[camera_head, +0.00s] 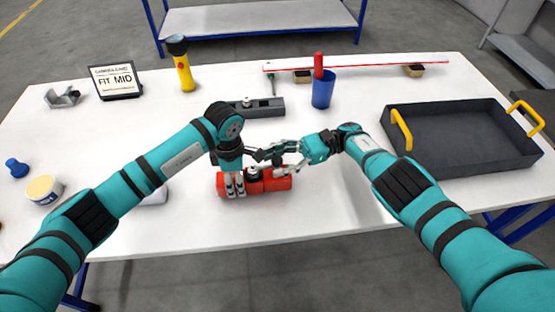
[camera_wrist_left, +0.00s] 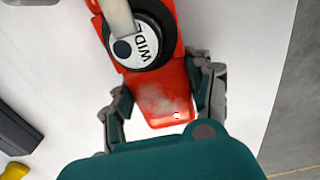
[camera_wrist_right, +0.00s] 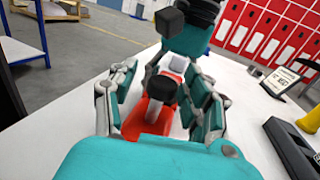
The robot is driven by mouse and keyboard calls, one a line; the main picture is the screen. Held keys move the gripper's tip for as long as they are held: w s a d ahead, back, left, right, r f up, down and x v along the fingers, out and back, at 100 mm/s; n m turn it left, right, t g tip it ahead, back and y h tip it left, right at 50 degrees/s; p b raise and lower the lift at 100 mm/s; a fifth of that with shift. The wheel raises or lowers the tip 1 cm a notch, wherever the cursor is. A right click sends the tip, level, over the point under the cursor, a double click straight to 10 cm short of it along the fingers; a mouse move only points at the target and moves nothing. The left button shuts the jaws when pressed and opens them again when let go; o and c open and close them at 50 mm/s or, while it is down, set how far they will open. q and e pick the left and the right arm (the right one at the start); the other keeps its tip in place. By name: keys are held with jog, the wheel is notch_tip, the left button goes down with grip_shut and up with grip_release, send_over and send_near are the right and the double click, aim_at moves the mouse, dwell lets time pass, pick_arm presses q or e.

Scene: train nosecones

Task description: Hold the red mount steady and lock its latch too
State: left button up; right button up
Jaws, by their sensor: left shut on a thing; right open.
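The red mount (camera_head: 278,183) lies on the white table at the front middle. My left gripper (camera_head: 234,188) is shut on its left part from above. My right gripper (camera_head: 268,160) is open, just above and beside the mount's right part. In the right wrist view a black-capped grey lever (camera_wrist_right: 162,90), apparently the latch, stands between its open fingers; I cannot tell whether they touch it.
A grey block fixture (camera_head: 262,107) and a blue cup (camera_head: 322,92) stand behind the mount. A dark tray (camera_head: 455,165) with yellow handles is at the right. A sign reading "FIT MID" (camera_head: 116,80), a yellow torch (camera_head: 184,72) and a jar (camera_head: 45,189) are at the left. The table's front edge is close.

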aim_at(277, 160)
jog(key=shift+r, duration=0.1)
jog(key=shift+w+r, duration=0.1)
jog(key=shift+r, duration=0.25)
notch_tip(277, 160, up, 9)
jog(key=shift+r, duration=0.1)
dwell(0.4)
pick_arm(q)
jog(key=o, duration=1.3)
jog(key=shift+o, duration=0.2)
jog(key=shift+r, duration=0.1)
